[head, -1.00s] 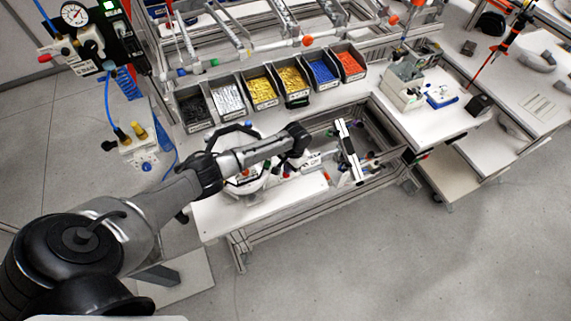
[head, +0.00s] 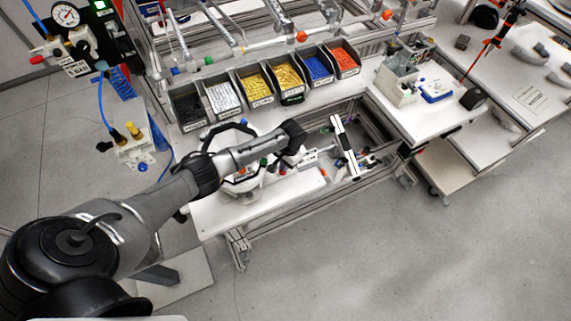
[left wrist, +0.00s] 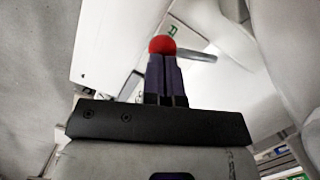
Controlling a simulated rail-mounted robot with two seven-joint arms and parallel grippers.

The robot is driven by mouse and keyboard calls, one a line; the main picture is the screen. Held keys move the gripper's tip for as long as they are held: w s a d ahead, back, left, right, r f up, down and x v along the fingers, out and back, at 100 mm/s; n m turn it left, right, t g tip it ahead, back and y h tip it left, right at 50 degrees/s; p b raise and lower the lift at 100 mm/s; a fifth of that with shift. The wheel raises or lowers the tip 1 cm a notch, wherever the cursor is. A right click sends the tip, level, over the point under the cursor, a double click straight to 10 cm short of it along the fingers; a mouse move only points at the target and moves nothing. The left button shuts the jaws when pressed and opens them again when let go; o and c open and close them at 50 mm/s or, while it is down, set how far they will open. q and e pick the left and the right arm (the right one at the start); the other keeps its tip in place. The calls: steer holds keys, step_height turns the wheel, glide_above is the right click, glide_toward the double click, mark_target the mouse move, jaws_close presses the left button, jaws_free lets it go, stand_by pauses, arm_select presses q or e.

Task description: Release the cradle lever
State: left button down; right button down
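In the left wrist view my left gripper (left wrist: 164,62) has its two dark fingers close together, and it looks shut. A red ball knob (left wrist: 162,44) shows right at the fingertips, with a grey rod (left wrist: 197,55) running from it to the right. I cannot tell whether the fingers touch the knob. In the head view my left arm reaches over the white cradle area (head: 240,183) on the bench, and its links hide part of the cradle and most of the gripper. My right gripper is not in view.
Bins of small parts, such as the yellow one (head: 256,89), line the bench behind the arm. A fixture with a black-and-white upright (head: 345,147) stands to the right of the wrist. A gauge panel (head: 66,15) is at the upper left. The floor at the lower right is clear.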

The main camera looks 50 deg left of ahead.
arm_select(q)
steer(key=shift+s+f, duration=0.1)
steer(key=shift+f, duration=0.05)
stand_by(0.3)
steer(key=w+r, duration=0.1)
steer(key=w, duration=0.1)
steer(key=w+r+b, duration=0.1)
steer(key=w, duration=0.1)
steer(key=shift+a+r, duration=0.15)
steer(key=shift+r, duration=0.05)
step_height(320, 180, up, 10)
steer(key=w, duration=0.1)
steer(key=shift+w+f+b, duration=0.25)
steer(key=shift+w+b, duration=0.05)
steer(key=shift+a, duration=0.1)
stand_by(0.4)
